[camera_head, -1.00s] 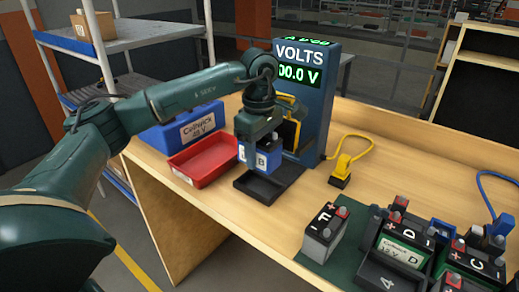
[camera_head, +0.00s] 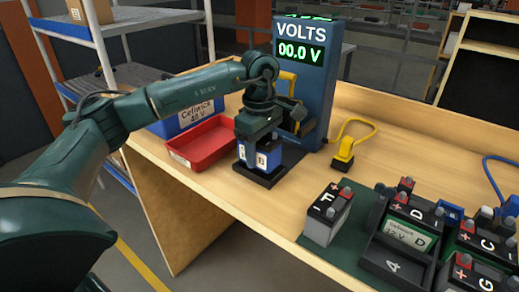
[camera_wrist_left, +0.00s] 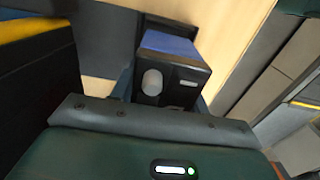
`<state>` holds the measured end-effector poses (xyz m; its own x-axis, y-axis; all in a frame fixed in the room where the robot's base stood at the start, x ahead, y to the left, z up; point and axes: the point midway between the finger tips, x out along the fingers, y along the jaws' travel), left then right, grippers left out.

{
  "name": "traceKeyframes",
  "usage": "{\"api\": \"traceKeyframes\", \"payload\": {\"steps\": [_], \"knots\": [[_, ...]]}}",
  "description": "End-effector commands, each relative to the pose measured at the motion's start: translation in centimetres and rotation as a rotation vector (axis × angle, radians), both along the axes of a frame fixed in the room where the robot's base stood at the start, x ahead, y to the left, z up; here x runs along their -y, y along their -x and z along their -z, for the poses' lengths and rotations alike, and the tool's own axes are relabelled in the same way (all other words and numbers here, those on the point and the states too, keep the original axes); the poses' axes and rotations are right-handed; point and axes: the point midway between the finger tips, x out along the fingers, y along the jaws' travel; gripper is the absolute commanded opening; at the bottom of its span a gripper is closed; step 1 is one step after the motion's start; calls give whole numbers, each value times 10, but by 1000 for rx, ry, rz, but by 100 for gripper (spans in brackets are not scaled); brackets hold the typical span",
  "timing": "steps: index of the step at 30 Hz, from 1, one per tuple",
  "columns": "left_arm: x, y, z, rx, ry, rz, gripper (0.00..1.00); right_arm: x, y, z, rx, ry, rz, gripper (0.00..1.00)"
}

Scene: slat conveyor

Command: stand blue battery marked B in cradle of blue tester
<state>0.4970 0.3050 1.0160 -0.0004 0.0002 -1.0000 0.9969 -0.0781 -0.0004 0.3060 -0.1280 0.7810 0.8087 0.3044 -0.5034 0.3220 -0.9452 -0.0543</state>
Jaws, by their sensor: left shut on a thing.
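The blue battery marked B (camera_head: 268,158) is upright in my left gripper (camera_head: 258,138), whose jaws are shut on its top. It is low in the black cradle (camera_head: 262,182) at the foot of the blue tester (camera_head: 318,95). The battery hides most of the cradle's inside, so I cannot tell whether its base touches the floor. The tester reads 00.0 V. The left wrist view shows the battery's black top and blue side (camera_wrist_left: 168,45) close to the gripper. My right gripper is not in view.
A red tray (camera_head: 205,143) stands just left of the cradle, with a blue box (camera_head: 190,117) behind it. A yellow clamp (camera_head: 342,155) lies right of the tester. Several dark batteries, including F (camera_head: 325,215), stand at the right front. The wood between is clear.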

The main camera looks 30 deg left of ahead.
Motion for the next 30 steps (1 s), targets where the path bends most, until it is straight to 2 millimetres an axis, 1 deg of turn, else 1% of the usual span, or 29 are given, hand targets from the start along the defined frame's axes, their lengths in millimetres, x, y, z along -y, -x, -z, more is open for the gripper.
{"api": "traceKeyframes", "payload": {"steps": [5,22,23,30], "knots": [[0,0,1,1,0,0,16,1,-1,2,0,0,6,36],[0,0,15,2,1,0,16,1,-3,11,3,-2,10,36],[0,0,14,2,1,0,48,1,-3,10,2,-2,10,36],[0,0,14,1,0,0,67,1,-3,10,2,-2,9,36]]}}
